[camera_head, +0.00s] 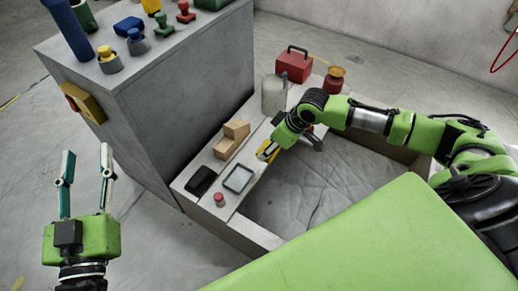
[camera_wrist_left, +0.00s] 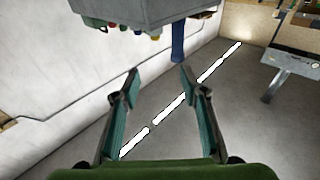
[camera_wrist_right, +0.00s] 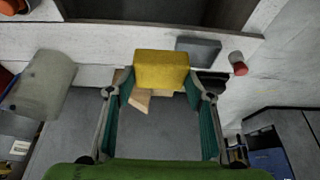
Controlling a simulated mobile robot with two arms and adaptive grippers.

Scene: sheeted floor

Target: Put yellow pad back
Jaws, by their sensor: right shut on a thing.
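The yellow pad (camera_wrist_right: 162,69) is a block held between the fingertips of my right gripper (camera_wrist_right: 159,88) in the right wrist view. In the head view the pad (camera_head: 266,151) shows only partly below the right wrist, over the light ledge (camera_head: 210,181). I cannot tell whether it touches the ledge. My left gripper (camera_head: 86,152) is open and empty, left of the grey cabinet (camera_head: 185,100). Its spread fingers also show in the left wrist view (camera_wrist_left: 158,78).
The ledge carries wooden blocks (camera_head: 231,140), a black item (camera_head: 200,181), a grey-topped pad (camera_head: 239,178), a red button (camera_head: 219,199), a pale cylinder (camera_head: 273,95), a red box (camera_head: 293,64) and a red pot (camera_head: 334,79). Stamps and cylinders crowd the cabinet top.

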